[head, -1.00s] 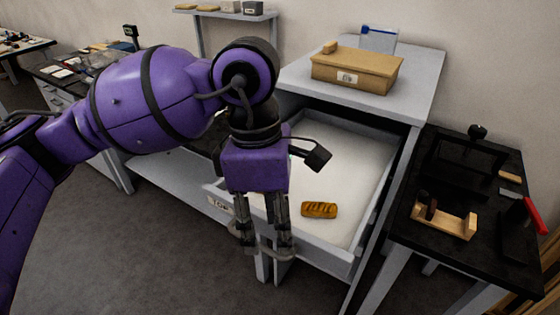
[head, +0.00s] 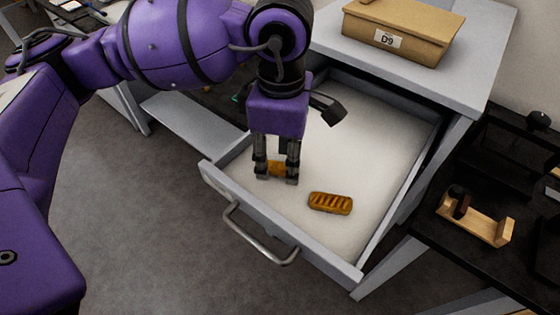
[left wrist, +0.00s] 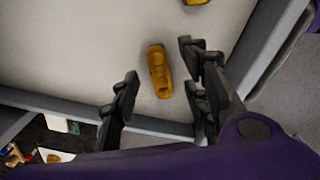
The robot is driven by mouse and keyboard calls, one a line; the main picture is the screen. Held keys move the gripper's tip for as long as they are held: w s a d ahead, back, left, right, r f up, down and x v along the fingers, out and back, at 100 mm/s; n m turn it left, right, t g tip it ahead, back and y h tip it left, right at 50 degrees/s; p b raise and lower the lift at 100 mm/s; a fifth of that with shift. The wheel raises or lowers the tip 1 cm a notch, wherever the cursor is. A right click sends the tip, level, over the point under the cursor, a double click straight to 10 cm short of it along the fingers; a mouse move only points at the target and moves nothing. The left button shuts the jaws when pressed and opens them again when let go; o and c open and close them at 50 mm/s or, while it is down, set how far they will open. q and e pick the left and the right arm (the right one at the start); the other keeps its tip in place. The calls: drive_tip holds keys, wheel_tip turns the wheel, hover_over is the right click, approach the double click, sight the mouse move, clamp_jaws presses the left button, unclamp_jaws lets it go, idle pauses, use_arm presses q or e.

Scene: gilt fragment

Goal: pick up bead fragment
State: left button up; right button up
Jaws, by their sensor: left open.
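My left gripper (head: 277,179) is open and points down inside the pulled-out drawer (head: 375,120). A small gilt fragment (head: 277,168) lies on the pale drawer floor between or just behind its fingers, which partly hide it. In the left wrist view this fragment (left wrist: 159,72) shows between the open fingers (left wrist: 160,82), apart from both, with a lumpy raised surface. A second gilt fragment (head: 331,203) with slanted ridges lies to the right; its edge also shows at the top of the wrist view (left wrist: 195,2). Which one is the bead fragment is not certain. My right gripper is out of view.
The drawer's front wall with its handle (head: 258,240) and its side walls stand around the gripper. A cardboard box labelled D9 (head: 400,35) sits on the cabinet top. A black bench with a wooden holder (head: 475,220) stands at right. Most of the drawer floor is clear.

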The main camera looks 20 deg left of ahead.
use_arm(q)
drive_tip(key=shift+f, duration=0.85)
drive_tip(key=c, duration=1)
